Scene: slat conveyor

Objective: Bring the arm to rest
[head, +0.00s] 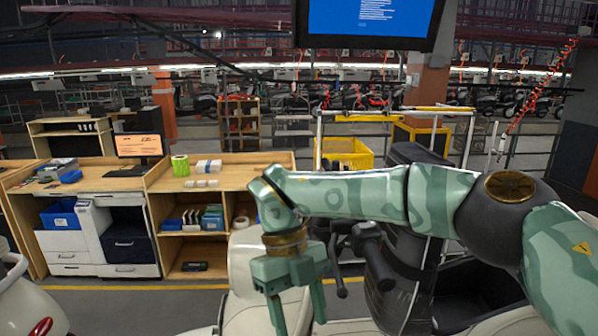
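My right arm comes in from the right edge, a mint-green arm with dark joints, and stretches leftward across the view. Its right gripper (299,314) hangs downward with its two fingers apart and nothing seen between them. It is in front of a cream scooter (241,270) with a black seat and dark handlebar parts. The arm and gripper hide part of the scooter, and I cannot tell whether they touch it. My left gripper is not in view.
A wooden workbench (225,172) with shelves, books and a green roll stands behind at left. A monitor (139,147) sits on it. A yellow crate (345,153) and a metal frame stand behind the arm. Another cream scooter (25,305) shows at lower left. Grey floor lies between.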

